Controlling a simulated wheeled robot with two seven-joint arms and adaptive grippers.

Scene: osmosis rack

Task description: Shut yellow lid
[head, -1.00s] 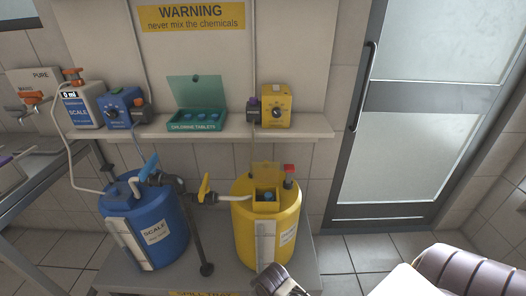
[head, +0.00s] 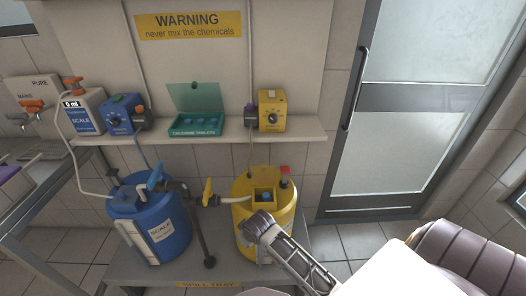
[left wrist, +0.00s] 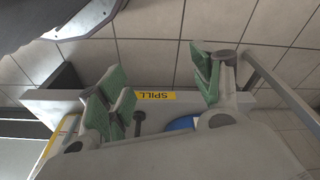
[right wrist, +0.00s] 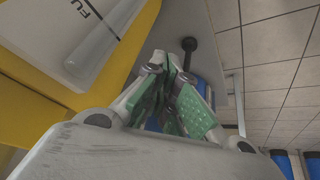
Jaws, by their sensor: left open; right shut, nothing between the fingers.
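The yellow tank (head: 244,190) stands at the right of the spill tray. Its square top opening (head: 265,197) is uncovered, with something blue inside. The yellow lid is hard to tell from the tank behind this opening. My right arm reaches in from the lower right, its end low in front of the tank. My right gripper (right wrist: 172,72) is shut and empty; the right wrist view shows it beside the tank's yellow wall (right wrist: 40,110) and level gauge. My left gripper (left wrist: 165,85) is open and empty, seen only in the left wrist view.
A blue tank (head: 165,220) with a blue valve handle stands left. A yellow valve handle (head: 208,191) and grey post (head: 203,235) lie between the tanks. A shelf (head: 225,132) above holds pumps and a tablets box (head: 194,124). The door (head: 400,100) is right.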

